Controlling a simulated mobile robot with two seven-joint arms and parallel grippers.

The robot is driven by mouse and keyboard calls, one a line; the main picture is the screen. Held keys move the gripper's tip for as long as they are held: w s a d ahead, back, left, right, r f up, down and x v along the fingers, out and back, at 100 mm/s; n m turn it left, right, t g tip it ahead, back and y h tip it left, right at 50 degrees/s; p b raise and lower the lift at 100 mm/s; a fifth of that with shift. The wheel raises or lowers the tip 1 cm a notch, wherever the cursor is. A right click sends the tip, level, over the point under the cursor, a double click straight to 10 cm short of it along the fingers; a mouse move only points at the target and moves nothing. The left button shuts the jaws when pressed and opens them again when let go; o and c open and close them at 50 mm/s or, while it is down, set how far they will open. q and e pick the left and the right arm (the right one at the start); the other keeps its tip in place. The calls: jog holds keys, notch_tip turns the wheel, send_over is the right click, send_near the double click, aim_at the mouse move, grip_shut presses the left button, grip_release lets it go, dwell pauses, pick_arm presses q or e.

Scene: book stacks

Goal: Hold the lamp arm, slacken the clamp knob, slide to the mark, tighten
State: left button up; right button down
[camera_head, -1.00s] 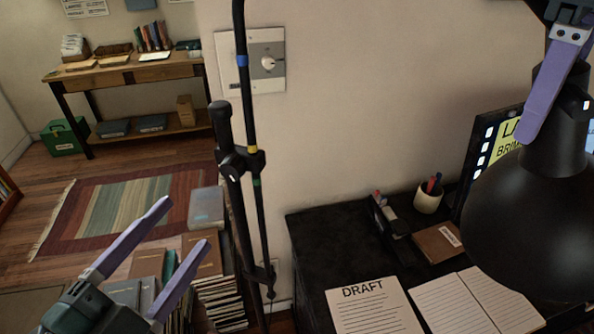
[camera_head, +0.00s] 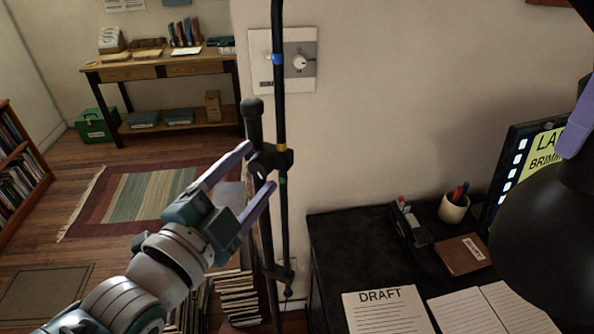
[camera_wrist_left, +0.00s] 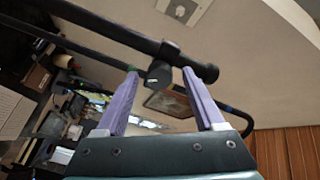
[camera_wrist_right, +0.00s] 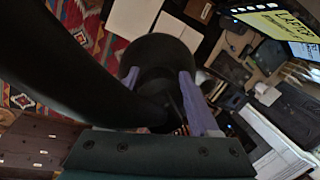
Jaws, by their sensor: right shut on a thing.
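The dark stand with its clamp (camera_head: 268,160) rises left of the desk. A thin black lamp arm (camera_head: 280,110) runs through the clamp, with a blue band (camera_head: 278,59) above the clamp and yellow and green bands close to it. My left gripper (camera_head: 260,166) is open with its fingertips near the clamp. In the left wrist view, the black clamp knob (camera_wrist_left: 160,74) shows ahead between the open fingers, with no clear contact. The black lamp head (camera_head: 540,235) is at the right. My right gripper (camera_wrist_right: 158,78) is shut on the lamp's black neck part; its hold is partly hidden.
The dark desk (camera_head: 335,235) holds a DRAFT sheet (camera_head: 385,312), an open notebook, a pen cup (camera_head: 454,208) and a brown book. Stacked books (camera_head: 236,297) stand below the clamp. A wall plate (camera_head: 302,62) is behind the arm.

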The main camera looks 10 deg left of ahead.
pick_arm(q)
grip_shut()
dwell(0.3)
jog(key=shift+n, duration=0.3)
jog(key=n, duration=1.2)
jog(key=shift+n, duration=0.3)
jog(key=n, duration=0.3)
jog(key=shift+n, duration=0.3)
jog(key=n, duration=0.3)
jog(key=shift+n, duration=0.3)
jog(key=n, duration=0.6)
jog(key=shift+r, duration=0.1)
jog(key=shift+n, duration=0.4)
